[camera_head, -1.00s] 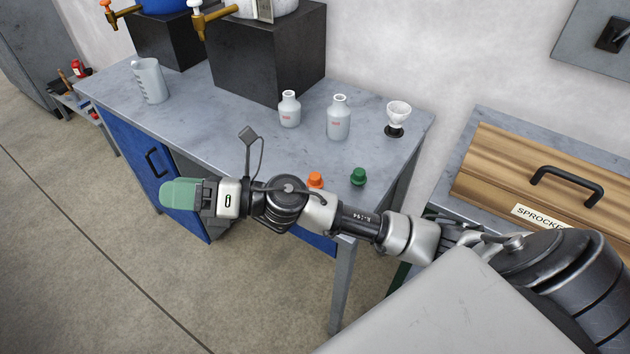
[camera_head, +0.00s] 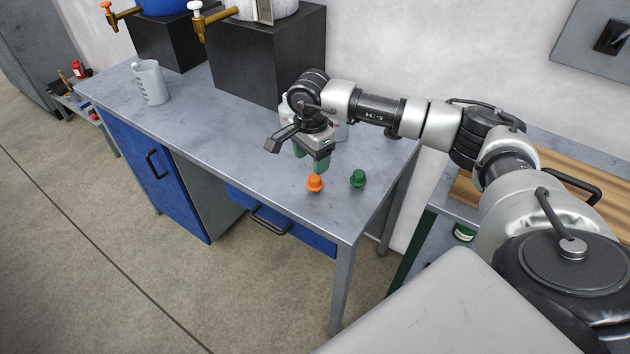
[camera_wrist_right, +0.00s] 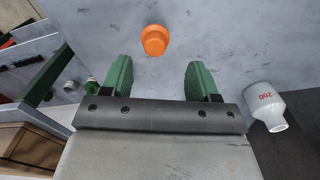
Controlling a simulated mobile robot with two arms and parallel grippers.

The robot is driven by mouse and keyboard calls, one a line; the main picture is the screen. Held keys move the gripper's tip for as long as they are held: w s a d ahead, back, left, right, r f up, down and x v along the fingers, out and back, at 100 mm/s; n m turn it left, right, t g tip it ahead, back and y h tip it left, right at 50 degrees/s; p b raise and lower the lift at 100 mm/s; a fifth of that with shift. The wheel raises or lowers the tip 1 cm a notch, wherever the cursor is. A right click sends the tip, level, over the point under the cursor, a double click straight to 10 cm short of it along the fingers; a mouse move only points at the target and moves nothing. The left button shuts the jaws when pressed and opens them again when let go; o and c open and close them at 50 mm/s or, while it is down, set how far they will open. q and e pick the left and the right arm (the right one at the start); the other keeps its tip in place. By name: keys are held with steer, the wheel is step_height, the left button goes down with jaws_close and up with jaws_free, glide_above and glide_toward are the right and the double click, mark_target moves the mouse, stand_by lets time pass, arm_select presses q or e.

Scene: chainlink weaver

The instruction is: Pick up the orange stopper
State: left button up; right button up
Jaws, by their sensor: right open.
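The orange stopper (camera_head: 315,183) stands on the grey table top near its front right part, left of a green stopper (camera_head: 358,178). My right gripper (camera_head: 311,162) is above the table, pointing down, just behind and above the orange stopper. In the right wrist view the orange stopper (camera_wrist_right: 155,40) lies beyond the fingertips, roughly centred between the two green fingers (camera_wrist_right: 156,68). The gripper is open and empty, and I see no contact with the stopper. My left gripper is not in view.
White bottles stand behind my right gripper, mostly hidden in the head view; one bottle (camera_wrist_right: 268,108) shows in the right wrist view. A beaker (camera_head: 151,82) and black blocks (camera_head: 262,62) stand on the table (camera_head: 205,125). A wooden box (camera_head: 463,190) is at right.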

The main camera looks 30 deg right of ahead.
mark_target(315, 179)
step_height(315, 179, down, 2)
steer(key=shift+f, duration=0.1)
steer(key=shift+s+d+f+p, duration=0.1)
steer(key=shift+s+f+p, duration=0.05)
steer(key=shift+f+p, duration=0.35)
steer(key=f, duration=0.2)
steer(key=f+p, duration=0.1)
steer(key=shift+s+d+f, duration=0.2)
steer(key=shift+f, duration=0.6)
steer(key=c, duration=0.8)
